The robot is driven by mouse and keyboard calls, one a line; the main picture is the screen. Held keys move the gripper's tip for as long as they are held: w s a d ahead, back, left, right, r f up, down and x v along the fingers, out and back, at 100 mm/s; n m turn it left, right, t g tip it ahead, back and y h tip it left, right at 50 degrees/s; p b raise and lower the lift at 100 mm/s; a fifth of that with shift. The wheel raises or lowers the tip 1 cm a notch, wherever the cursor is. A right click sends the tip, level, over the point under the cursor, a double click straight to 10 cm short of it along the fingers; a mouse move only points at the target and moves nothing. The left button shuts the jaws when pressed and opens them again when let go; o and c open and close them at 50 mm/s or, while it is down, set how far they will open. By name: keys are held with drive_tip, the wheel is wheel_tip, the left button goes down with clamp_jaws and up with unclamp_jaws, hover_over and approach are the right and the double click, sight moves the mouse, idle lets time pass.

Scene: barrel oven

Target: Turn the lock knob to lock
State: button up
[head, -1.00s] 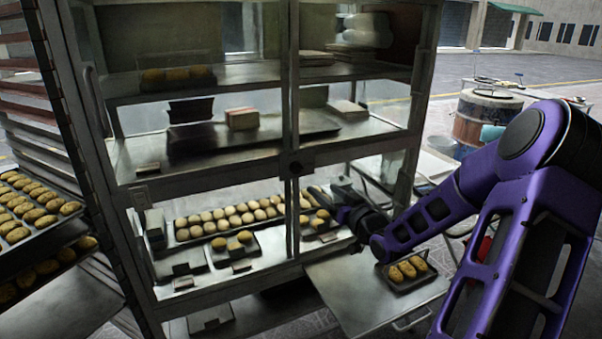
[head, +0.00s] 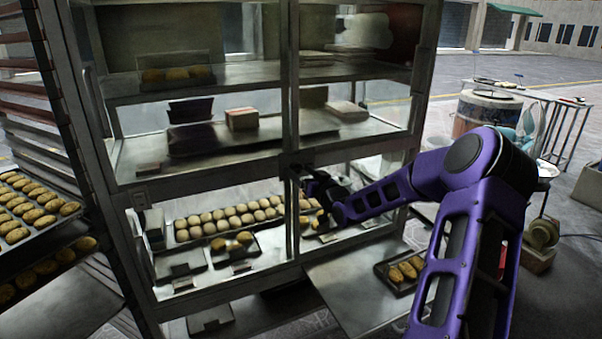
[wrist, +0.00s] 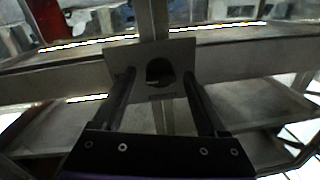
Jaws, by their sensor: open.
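The lock knob (wrist: 158,71) is a dark round piece on a square metal plate (wrist: 180,50) at the cabinet's middle frame. In the wrist view my gripper (wrist: 159,78) is open, with one finger on each side of the knob. The fingers appear apart from the knob, with a gap on both sides; I cannot tell how deep they reach. In the head view my gripper (head: 302,173) is at the central upright of the glass cabinet (head: 215,178), and it largely covers the knob there.
The cabinet holds trays of round buns (head: 228,215) and boxes behind glass. A side shelf (head: 345,285) with a small tray of pastries (head: 402,270) sticks out below my arm. A rack with trays of pastries (head: 35,215) stands at left.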

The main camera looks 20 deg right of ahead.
clamp_jaws()
drive_tip(key=shift+n+b, duration=0.3)
drive_tip(key=shift+b, duration=0.15)
drive_tip(key=n+b, duration=0.2)
drive_tip(key=b, duration=0.1)
drive_tip(key=shift+f+n, duration=0.15)
drive_tip(key=shift+n, duration=0.15)
drive_tip(key=n+b, duration=0.2)
drive_tip(key=n, duration=0.1)
drive_tip(key=shift+r+n, duration=0.2)
drive_tip(key=shift+n, duration=0.1)
drive_tip(key=n, duration=0.5)
drive_tip(key=shift+r+g+h+b, duration=0.2)
drive_tip(key=shift+g+h+b, duration=0.1)
drive_tip(key=shift+g+b, duration=0.1)
drive_tip(key=n, duration=0.5)
drive_tip(key=shift+h, duration=0.4)
drive_tip(key=shift+r, duration=0.1)
